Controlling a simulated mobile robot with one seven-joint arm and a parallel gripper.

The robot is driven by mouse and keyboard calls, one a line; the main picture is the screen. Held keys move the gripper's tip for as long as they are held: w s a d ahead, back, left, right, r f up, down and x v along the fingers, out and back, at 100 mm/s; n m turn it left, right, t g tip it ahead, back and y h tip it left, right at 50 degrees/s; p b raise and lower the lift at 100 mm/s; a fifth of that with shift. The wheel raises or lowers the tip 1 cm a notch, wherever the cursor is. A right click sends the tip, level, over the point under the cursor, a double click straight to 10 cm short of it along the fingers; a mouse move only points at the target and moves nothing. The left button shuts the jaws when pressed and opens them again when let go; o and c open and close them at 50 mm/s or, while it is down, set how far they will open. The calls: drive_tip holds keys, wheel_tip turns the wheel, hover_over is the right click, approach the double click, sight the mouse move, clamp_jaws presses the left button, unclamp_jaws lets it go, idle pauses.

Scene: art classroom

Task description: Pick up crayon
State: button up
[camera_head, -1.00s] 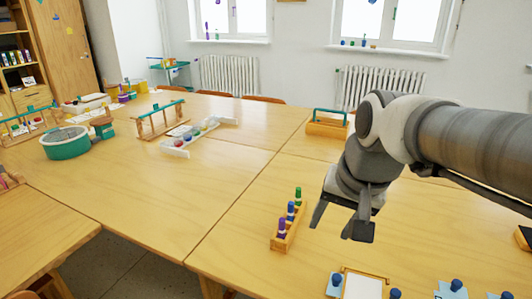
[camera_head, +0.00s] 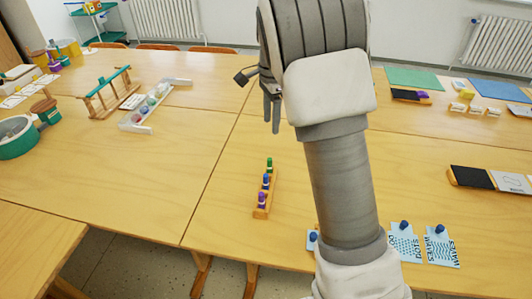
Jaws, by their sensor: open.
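A small wooden holder (camera_head: 260,213) stands on the near table, left of my arm. It bears upright crayon-like pieces: purple (camera_head: 262,200), blue (camera_head: 266,181) and green (camera_head: 269,164). No other clear crayon can be told apart at this size. My gripper (camera_head: 258,96) is open and empty, farther back than the holder and above the table. One dark finger points left and another hangs down; my wrist hides part of it.
Blue cards with dark knobs (camera_head: 441,246) lie at the near edge, partly behind my arm. Black and white cards (camera_head: 490,178) lie at right, green and blue sheets (camera_head: 416,78) behind. A white rack (camera_head: 152,106) and wooden frame (camera_head: 106,93) stand at left. The table's left middle is clear.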

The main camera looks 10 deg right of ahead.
sight(270, 159)
drive_tip(key=f+b, duration=0.1)
drive_tip(key=f, duration=0.5)
drive_tip(key=f+b, duration=0.1)
drive_tip(key=f, duration=0.4)
drive_tip(key=f+b, duration=0.1)
drive_tip(key=f, duration=0.5)
drive_tip(key=shift+w+a+f+b, duration=0.1)
drive_tip(key=shift+w+f+b, duration=0.25)
drive_tip(key=shift+b, duration=0.05)
clamp_jaws()
